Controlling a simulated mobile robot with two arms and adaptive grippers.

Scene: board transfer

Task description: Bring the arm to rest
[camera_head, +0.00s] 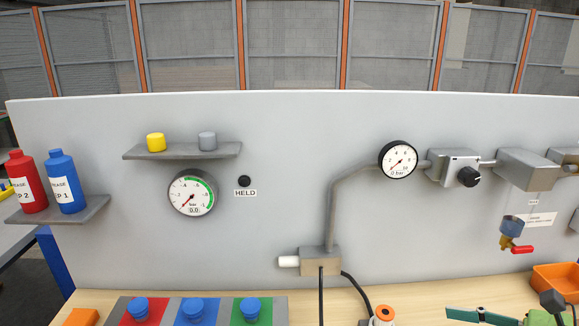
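Neither of my grippers shows clearly in the head view, and no arm of mine can be made out. The grey upright board (270,235) fills most of the view. Its left gauge (193,193) reads 0.0, and a black round indicator (245,181) sits above a HELD label. A red bottle (29,182) and a blue bottle (66,183) stand upright on the lower left shelf (85,211). A yellow cap-like piece (156,142) and a grey one (207,141) stand on the upper shelf (180,153).
An orange bin (555,284), a dark object (552,301) and a green flat tool (480,315) are at lower right.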

